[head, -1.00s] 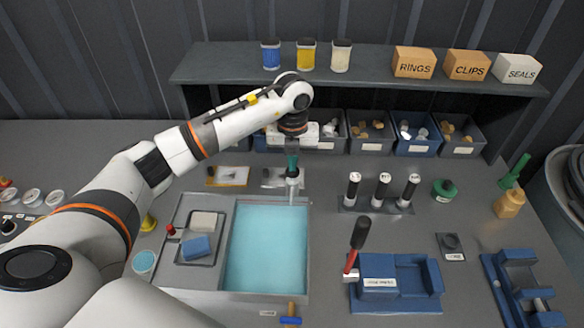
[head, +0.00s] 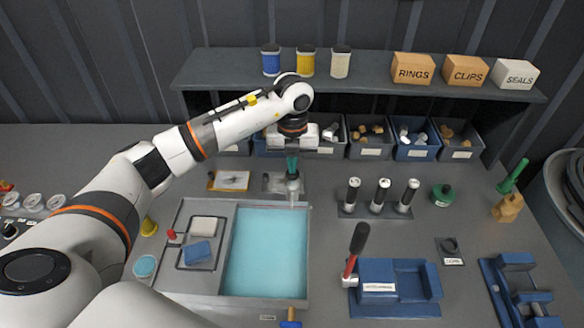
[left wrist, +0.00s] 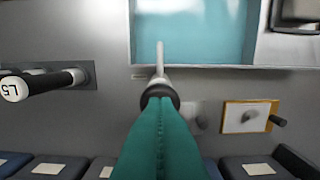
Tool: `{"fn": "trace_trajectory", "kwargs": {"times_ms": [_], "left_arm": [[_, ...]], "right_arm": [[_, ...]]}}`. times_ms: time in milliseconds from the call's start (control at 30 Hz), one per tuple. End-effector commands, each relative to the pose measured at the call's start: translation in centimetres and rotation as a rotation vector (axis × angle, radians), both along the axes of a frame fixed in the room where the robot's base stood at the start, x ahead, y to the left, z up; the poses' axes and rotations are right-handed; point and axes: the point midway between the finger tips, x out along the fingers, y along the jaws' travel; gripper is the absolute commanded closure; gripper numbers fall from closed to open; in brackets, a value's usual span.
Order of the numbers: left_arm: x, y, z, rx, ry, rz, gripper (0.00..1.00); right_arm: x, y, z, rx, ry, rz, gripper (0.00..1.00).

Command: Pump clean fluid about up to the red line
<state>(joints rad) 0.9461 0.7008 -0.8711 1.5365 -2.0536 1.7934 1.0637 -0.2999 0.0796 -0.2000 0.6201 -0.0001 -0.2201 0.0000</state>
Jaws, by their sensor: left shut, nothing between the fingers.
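The tank (head: 309,250) of light-blue fluid stands on the bench, left of centre in the head view; its edge also shows in the left wrist view (left wrist: 240,68). A small pump (head: 293,188) with a dark collar and pale spout stands at its back right corner. In the left wrist view the pump's spout (left wrist: 160,58) points towards the tank. My left gripper (head: 292,163) is shut, its teal fingers together, pointing down onto the pump's top. The fingers (left wrist: 160,100) hide part of the pump head; whether they touch it is unclear. My right gripper is out of view.
A blue fixture (head: 405,285) and a black-handled red tool (head: 354,250) are in front. Parts bins (head: 370,150) line the back under a shelf (head: 365,78). A blue sponge (head: 198,252) lies left of the fluid.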

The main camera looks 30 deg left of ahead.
Motion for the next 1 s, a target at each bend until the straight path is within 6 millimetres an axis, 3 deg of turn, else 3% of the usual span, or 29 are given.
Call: {"fn": "trace_trajectory", "kwargs": {"times_ms": [567, 1000], "left_arm": [[0.1, 0.0, 0.3, 0.000, -0.003, 0.001, 1.00], [0.1, 0.0, -1.4, 0.000, -0.003, 0.001, 1.00]], "right_arm": [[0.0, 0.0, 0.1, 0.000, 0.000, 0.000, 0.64], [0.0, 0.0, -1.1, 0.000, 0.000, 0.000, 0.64]]}}
